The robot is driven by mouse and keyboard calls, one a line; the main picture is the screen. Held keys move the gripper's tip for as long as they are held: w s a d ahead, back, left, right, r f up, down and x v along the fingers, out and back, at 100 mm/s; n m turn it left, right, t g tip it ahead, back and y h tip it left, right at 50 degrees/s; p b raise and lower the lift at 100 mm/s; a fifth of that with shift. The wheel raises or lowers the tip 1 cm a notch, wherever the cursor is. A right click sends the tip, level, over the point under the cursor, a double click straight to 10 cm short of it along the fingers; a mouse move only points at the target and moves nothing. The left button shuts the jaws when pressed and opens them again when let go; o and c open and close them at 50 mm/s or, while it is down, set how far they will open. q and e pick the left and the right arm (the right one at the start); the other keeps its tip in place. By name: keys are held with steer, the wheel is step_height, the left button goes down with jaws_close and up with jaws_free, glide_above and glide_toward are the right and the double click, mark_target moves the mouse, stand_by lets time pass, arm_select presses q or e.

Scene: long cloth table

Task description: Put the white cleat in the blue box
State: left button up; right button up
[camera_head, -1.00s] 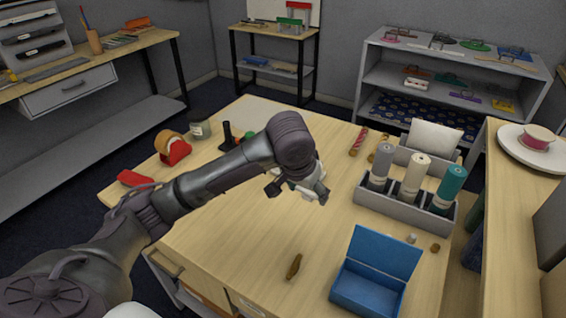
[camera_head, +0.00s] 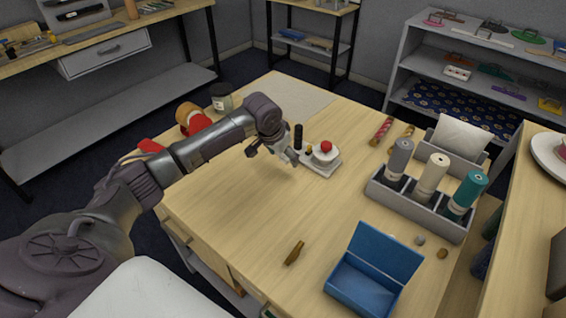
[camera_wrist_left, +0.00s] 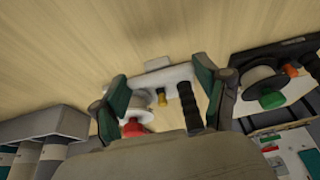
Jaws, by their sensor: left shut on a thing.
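In the left wrist view, a white piece (camera_wrist_left: 165,77), which I take to be the white cleat, lies between the fingers of my left gripper (camera_wrist_left: 160,88). I cannot clearly separate it from the white device behind it. In the head view my left gripper (camera_head: 280,153) is above the table, just left of that device, and the cleat cannot be told apart there. The blue box (camera_head: 362,284) stands at the table's front right with its lid (camera_head: 385,252) raised, and the inside I see is empty. My right gripper is not in view.
The white device (camera_head: 318,168) has a black handle and red knob. A dark device (camera_wrist_left: 262,82) with a green knob stands beside it. A grey rack (camera_head: 418,208) of rolls stands behind the box. A small brown piece (camera_head: 294,253) lies left of the box.

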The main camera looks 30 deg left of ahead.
mark_target(285, 170)
arm_select(q)
steer(key=shift+a+f+p, duration=0.15)
steer(key=shift+f+p, duration=0.25)
steer(key=shift+f, duration=1.65)
steer(key=shift+f, duration=0.2)
steer(key=o, duration=0.8)
steer(key=shift+c, duration=0.2)
steer(key=shift+r, duration=0.1)
